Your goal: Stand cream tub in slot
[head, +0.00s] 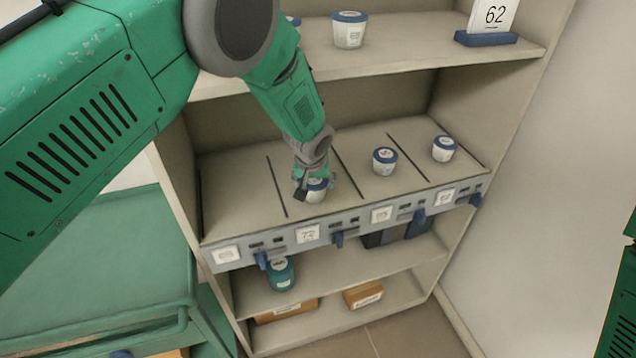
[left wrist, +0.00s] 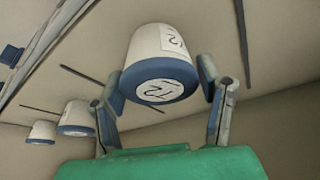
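The cream tub (head: 316,193), pale with a blue lid, is upright at the front of the middle shelf, in the second slot from the left. My left gripper (head: 316,187) reaches down over it from above, with one finger on each side. In the left wrist view the tub (left wrist: 160,48) shows a number label on its lid and side. The fingers (left wrist: 165,85) are close to its sides; whether they press on it is unclear. The slot's front tag (head: 308,235) carries a number. Contact between tub base and shelf is partly hidden. My right gripper is out of view.
Two similar tubs (head: 385,161) (head: 444,149) stand in slots to the right, divided by thin dark strips. Blue levers (head: 338,239) stick out along the front rail. A teal jar (head: 281,273) and boxes (head: 364,296) are below. The upper shelf (head: 400,45) overhangs behind my arm.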

